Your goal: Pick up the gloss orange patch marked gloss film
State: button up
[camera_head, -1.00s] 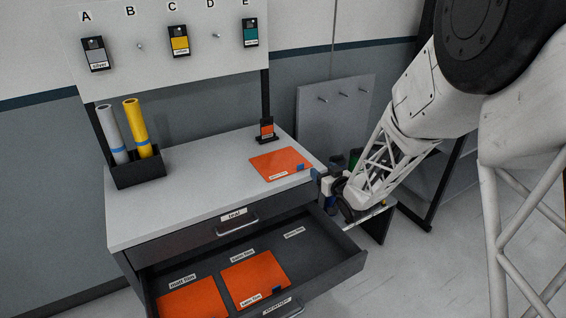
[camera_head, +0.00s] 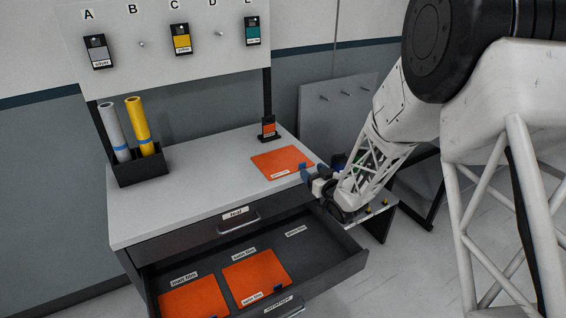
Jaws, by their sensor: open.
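An orange patch (camera_head: 280,162) lies flat on the right end of the grey worktop, with a small white label near its front edge that is too small to read surely. My gripper (camera_head: 308,173) is open at the patch's right front corner, by the worktop's edge. Its blue fingertips overlap that corner in the picture; I cannot tell whether they touch it. Two more orange patches lie in the open drawer: one at the left (camera_head: 194,298) and one in the middle (camera_head: 256,277), labelled satin film. The drawer's right section, with its own label (camera_head: 295,231), is empty.
The open drawer (camera_head: 352,262) juts out below the worktop (camera_head: 200,205). A black holder (camera_head: 142,170) with a silver and a yellow roll stands at the left. A small black stand (camera_head: 268,131) with an orange sample is behind the patch. Sample cards hang on the wall board.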

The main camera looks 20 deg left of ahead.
aim_at(304, 164)
jog(key=shift+w+a, duration=0.2)
dwell(0.3)
jog(key=shift+x, duration=2.6)
jog(key=shift+f, duration=0.1)
jog(key=shift+c, duration=0.2)
jog(key=c, duration=1)
